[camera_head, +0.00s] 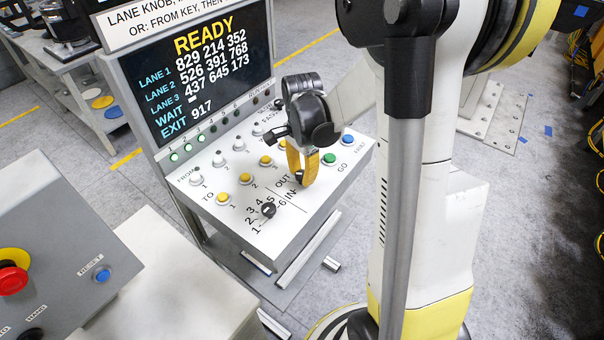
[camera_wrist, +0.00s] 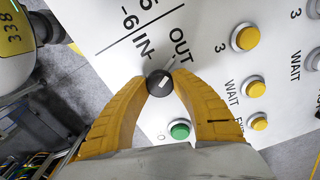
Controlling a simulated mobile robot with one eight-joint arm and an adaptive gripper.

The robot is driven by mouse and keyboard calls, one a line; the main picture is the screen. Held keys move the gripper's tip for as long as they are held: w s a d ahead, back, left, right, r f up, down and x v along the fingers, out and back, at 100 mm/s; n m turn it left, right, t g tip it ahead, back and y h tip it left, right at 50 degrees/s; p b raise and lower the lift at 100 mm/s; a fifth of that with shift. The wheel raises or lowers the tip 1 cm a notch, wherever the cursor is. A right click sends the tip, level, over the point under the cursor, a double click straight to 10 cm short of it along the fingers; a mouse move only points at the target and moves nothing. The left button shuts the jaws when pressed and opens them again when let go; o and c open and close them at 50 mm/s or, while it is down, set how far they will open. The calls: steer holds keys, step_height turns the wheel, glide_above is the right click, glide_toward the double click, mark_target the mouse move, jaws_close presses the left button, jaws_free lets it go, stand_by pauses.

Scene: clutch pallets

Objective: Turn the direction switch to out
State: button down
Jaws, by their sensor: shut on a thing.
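The direction switch is a round black knob (camera_wrist: 159,84) with a pale mark on its top, by the printed words IN and OUT on the white panel. My gripper (camera_wrist: 160,86) is shut on the knob, with one yellow finger on each side in the wrist view. In the head view my gripper (camera_head: 299,178) reaches down to the panel by the OUT and IN labels and hides most of the switch.
A black lane knob (camera_head: 268,209) stands on the console panel (camera_head: 235,215), left of my gripper. Yellow buttons (camera_head: 266,161), a green GO button (camera_head: 329,159) and a blue button (camera_head: 347,139) are close by. The screen (camera_head: 200,85) reads READY. A red stop button (camera_head: 12,279) is at lower left.

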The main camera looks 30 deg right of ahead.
mark_target(302, 174)
stand_by(0.3)
steer(key=c, duration=1)
jaws_free()
steer(key=shift+r, duration=0.1)
step_height(302, 174, up, 12)
steer(key=s+a+f+n+t+b, duration=0.3)
steer(key=s+a+n+t+b, duration=0.3)
steer(key=n, duration=1.1)
steer(key=s+a+t, duration=0.1)
steer(key=s+a, duration=0.3)
steer(key=a, duration=0.3)
steer(key=shift+s+a+f, duration=0.2)
steer(key=shift+s+f, duration=0.15)
steer(key=shift+s, duration=0.05)
